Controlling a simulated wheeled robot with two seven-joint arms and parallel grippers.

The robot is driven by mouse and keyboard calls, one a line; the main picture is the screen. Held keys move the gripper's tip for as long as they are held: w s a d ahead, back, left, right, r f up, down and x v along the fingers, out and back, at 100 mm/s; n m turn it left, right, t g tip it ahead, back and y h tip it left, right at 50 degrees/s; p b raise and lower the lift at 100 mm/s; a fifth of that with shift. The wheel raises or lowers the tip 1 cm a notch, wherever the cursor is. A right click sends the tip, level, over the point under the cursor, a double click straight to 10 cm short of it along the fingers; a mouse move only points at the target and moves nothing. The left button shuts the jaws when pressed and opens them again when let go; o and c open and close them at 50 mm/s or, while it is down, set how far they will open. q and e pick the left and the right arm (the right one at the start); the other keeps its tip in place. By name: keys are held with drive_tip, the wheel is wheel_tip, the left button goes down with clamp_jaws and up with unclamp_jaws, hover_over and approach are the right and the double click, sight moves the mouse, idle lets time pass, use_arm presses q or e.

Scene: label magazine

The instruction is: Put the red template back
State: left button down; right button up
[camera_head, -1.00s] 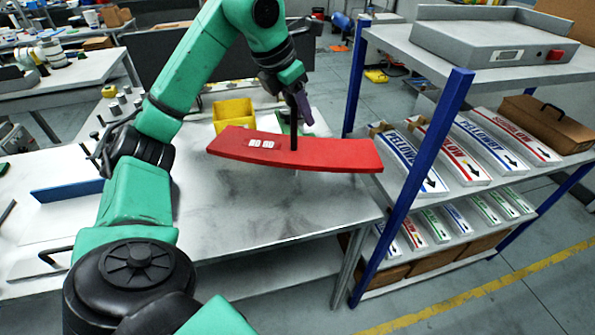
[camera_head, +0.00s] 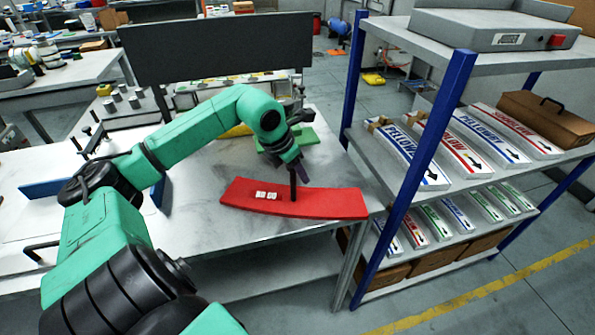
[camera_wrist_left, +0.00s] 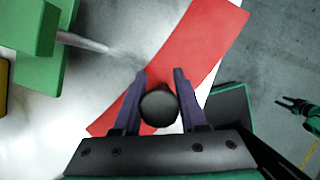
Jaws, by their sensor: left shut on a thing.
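The red template (camera_head: 330,204) is a long, slightly curved plate with small white labels near its left end. It is level at the table's right part, its right end close to the table edge. I cannot tell if it touches the table top or is just above it. My left gripper (camera_head: 293,168) is above it, shut on its upright black handle. In the left wrist view the purple fingers (camera_wrist_left: 158,100) stand either side of the round dark knob (camera_wrist_left: 159,105), with the red template (camera_wrist_left: 195,50) below.
A green block (camera_head: 306,137) lies on the table behind the template. Bare table (camera_head: 205,210) lies left of the template.

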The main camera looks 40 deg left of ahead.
use_arm(q)
drive_tip(key=shift+c, duration=2.3)
unclamp_jaws()
drive_tip(key=shift+s+a+r+b, duration=0.1)
drive_tip(key=shift+s+r+b, duration=0.2)
drive_tip(key=shift+r+b, duration=0.25)
drive_tip(key=b+v, duration=0.2)
drive_tip(key=v, duration=0.1)
drive_tip(key=shift+s+r, duration=0.15)
drive_tip(key=b+v, duration=0.1)
drive_tip(key=v, duration=0.6)
drive_tip(key=shift+r+b, duration=0.3)
drive_tip(key=shift+f, duration=0.1)
